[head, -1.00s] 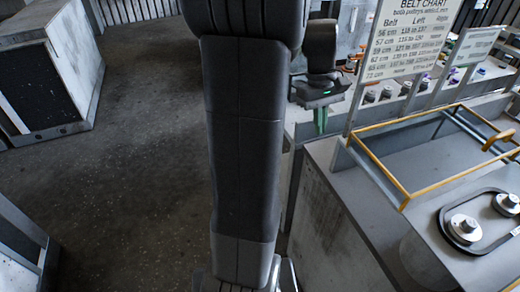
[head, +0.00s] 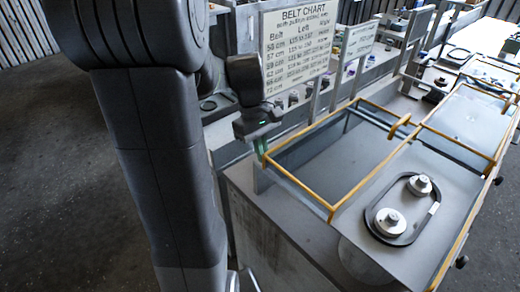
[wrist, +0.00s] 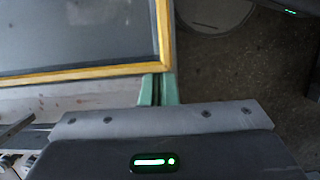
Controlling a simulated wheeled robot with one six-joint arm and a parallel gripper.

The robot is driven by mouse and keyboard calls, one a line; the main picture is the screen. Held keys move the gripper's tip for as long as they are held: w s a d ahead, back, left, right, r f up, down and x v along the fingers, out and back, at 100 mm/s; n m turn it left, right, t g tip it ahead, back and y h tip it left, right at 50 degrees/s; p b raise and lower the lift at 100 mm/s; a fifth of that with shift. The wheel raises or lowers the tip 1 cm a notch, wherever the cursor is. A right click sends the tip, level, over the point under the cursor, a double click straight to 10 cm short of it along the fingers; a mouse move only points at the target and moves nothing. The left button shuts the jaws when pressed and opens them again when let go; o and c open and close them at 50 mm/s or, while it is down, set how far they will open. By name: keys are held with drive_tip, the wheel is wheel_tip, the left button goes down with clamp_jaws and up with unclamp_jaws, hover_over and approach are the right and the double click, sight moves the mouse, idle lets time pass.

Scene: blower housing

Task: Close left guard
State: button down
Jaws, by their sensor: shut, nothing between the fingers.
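The left guard (head: 300,186) is a yellow-edged frame around a grey panel, over the left part of the blower housing. Its exact angle is hard to tell. A small yellow handle (head: 399,124) is on its far right side. My gripper (head: 262,148) has green fingers pressed together, empty, close to the guard's left corner. In the wrist view my gripper (wrist: 158,90) lies beside the corner of the yellow guard frame (wrist: 85,73). Whether the fingers touch the frame is unclear.
Two pulleys with a black belt (head: 368,216) are on the housing top, right of the guard. Another yellow frame (head: 462,146) lies farther right. The belt chart sign (head: 297,45) stands behind my gripper. Open floor (head: 60,190) lies to the left.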

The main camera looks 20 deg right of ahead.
sight(312, 190)
drive_tip(key=s+d, duration=0.2)
drive_tip(key=s, duration=0.4)
drive_tip(key=s+d+p, duration=0.1)
drive_tip(key=s+d, duration=0.1)
drive_tip(key=s, duration=0.5)
drive_tip(key=s+d, duration=0.2)
drive_tip(key=s, duration=0.5)
drive_tip(key=shift+s, duration=0.15)
drive_tip(key=shift+w+a+p, duration=0.15)
drive_tip(key=shift+w+p, duration=0.2)
drive_tip(key=shift+w, duration=0.2)
drive_tip(key=w, duration=0.2)
drive_tip(key=w+a+r, duration=0.1)
drive_tip(key=shift+w, duration=0.2)
drive_tip(key=v, duration=0.9)
drive_tip(key=shift+s, duration=0.1)
